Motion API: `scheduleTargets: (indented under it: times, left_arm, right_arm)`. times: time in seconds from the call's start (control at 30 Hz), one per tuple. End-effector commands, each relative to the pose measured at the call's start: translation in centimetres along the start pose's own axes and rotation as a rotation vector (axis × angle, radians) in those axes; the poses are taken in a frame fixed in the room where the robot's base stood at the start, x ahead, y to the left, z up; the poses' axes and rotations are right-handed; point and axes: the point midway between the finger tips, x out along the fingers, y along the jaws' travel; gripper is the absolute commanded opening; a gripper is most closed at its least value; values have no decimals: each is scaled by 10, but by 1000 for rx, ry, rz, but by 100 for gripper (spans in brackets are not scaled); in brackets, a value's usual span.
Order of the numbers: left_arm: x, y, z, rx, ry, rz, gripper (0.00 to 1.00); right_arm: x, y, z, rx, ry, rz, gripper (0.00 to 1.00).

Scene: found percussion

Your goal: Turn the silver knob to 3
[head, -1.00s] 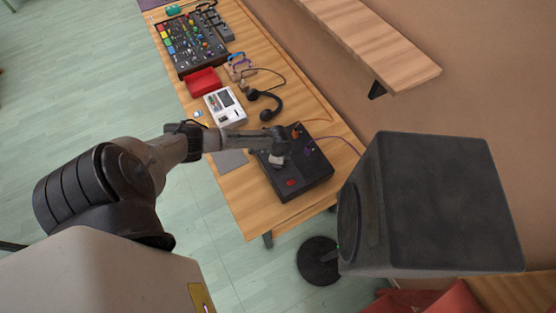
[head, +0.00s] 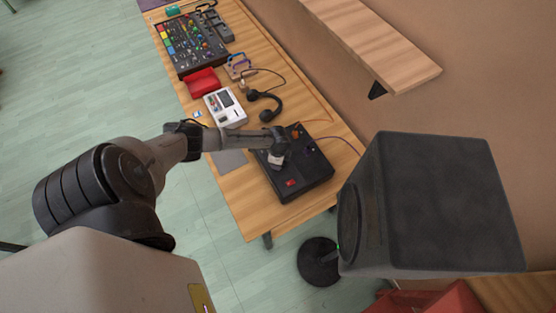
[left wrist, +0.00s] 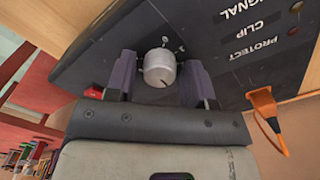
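The silver knob (left wrist: 160,68) shows in the left wrist view as a short metal cylinder on the dark panel of a black box (left wrist: 215,45). A short dark mark shows on its face; I cannot read any scale numbers. My left gripper (left wrist: 160,78) has its two purple-grey fingers on either side of the knob, with narrow gaps visible, so it looks open around it. My right gripper is not in view.
The panel reads SIGNAL, CLIP and PROTECT, and an orange plug (left wrist: 265,105) sits right of the gripper. Headphones (head: 265,105), a white device (head: 226,108), a red tray (head: 202,82) and a mixer (head: 190,45) lie farther along the table. A large dark speaker (head: 435,205) stands right.

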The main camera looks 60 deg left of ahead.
Motion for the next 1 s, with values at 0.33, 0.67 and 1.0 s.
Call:
scheduleTargets:
  times: [0.33,0.67,1.0]
  left_arm:
    - [-1,0,0,0,0,0,58]
    - [-43,-1,0,2,2,-3,58]
    - [-106,-1,0,2,1,-2,58]
  right_arm:
    - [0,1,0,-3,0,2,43]
    - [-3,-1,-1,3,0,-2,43]
    - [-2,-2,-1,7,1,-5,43]
